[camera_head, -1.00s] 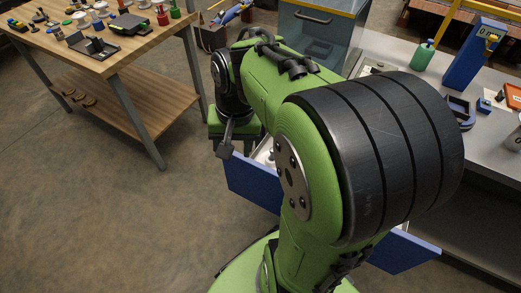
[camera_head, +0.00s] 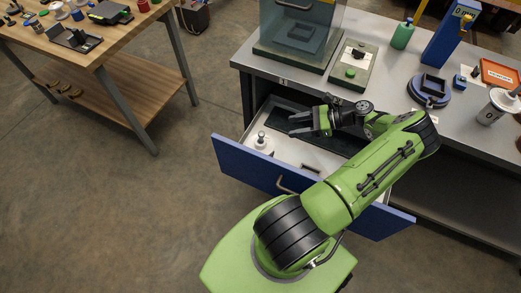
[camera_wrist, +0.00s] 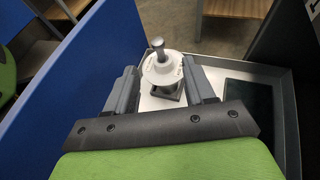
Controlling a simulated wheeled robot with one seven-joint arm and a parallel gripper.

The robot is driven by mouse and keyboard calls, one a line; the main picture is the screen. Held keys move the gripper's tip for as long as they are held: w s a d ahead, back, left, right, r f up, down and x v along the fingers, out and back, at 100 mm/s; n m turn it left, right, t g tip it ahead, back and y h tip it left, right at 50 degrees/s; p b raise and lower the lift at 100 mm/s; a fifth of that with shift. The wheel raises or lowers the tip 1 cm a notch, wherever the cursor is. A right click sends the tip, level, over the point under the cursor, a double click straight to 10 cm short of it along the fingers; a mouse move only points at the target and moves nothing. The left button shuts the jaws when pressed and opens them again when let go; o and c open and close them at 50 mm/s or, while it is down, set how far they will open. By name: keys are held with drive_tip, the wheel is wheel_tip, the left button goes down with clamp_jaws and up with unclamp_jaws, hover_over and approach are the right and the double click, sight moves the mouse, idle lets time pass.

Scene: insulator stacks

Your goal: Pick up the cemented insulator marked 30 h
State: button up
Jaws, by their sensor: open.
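A white insulator (camera_head: 260,142) with a metal pin on top stands upright in the left end of the open drawer (camera_head: 246,161). In the wrist view the insulator (camera_wrist: 160,72) sits on a dark square base, beyond and between my finger lines; small marks on its disc are not readable. My gripper (camera_head: 291,124) is over the drawer, to the right of the insulator, with its fingers pointing left. It is open and empty. In the wrist view my gripper (camera_wrist: 159,72) has a finger on each side of the insulator, with no clear contact.
The drawer's blue front (camera_wrist: 82,70) runs close along the left of the wrist view. A dark tray (camera_wrist: 248,103) lies in the drawer. The grey bench (camera_head: 385,80) above carries a glass case (camera_head: 302,32), a green bottle (camera_head: 403,34) and a blue device (camera_head: 452,32).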

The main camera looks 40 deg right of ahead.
sight(262, 133)
drive_tip(key=b+x, duration=0.3)
drive_tip(key=x, duration=1.2)
drive_tip(key=shift+s+f+b, duration=0.15)
drive_tip(key=shift+s+b, duration=0.05)
drive_tip(key=shift+b, duration=0.15)
drive_tip(key=shift+c, duration=0.3)
clamp_jaws()
